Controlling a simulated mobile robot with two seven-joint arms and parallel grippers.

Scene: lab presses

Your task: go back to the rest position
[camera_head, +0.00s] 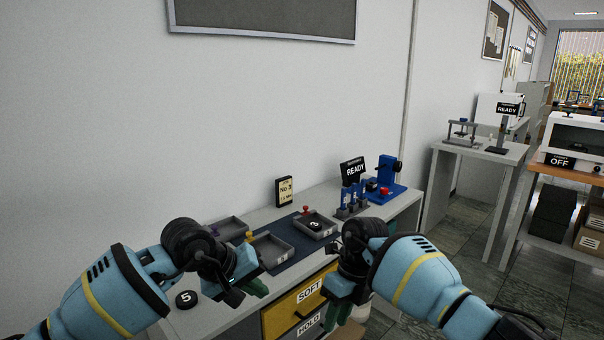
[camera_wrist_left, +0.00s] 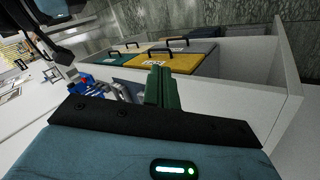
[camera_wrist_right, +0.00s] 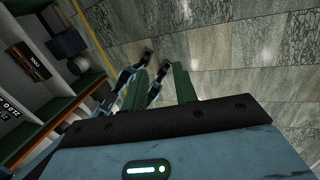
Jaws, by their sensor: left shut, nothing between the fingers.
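My left gripper (camera_head: 254,288) hangs over the front edge of the bench (camera_head: 400,205). Its green fingers are closed together and empty in the left wrist view (camera_wrist_left: 158,88). My right gripper (camera_head: 345,318) is in front of the bench, right of the yellow SOFT drawer (camera_head: 285,312). Its green fingers stand apart with nothing between them in the right wrist view (camera_wrist_right: 160,88), over the tiled floor. The two grippers are apart from each other. Both arms reach in from the bottom corners of the head view.
On the bench are grey trays (camera_head: 268,254), a black disc marked 5 (camera_head: 186,299), a No 3 card (camera_head: 284,190), a blue press (camera_head: 386,178) and a READY sign (camera_head: 352,171). A HOLD drawer (camera_head: 308,324) is below SOFT. Open floor (camera_head: 450,245) lies right of the bench.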

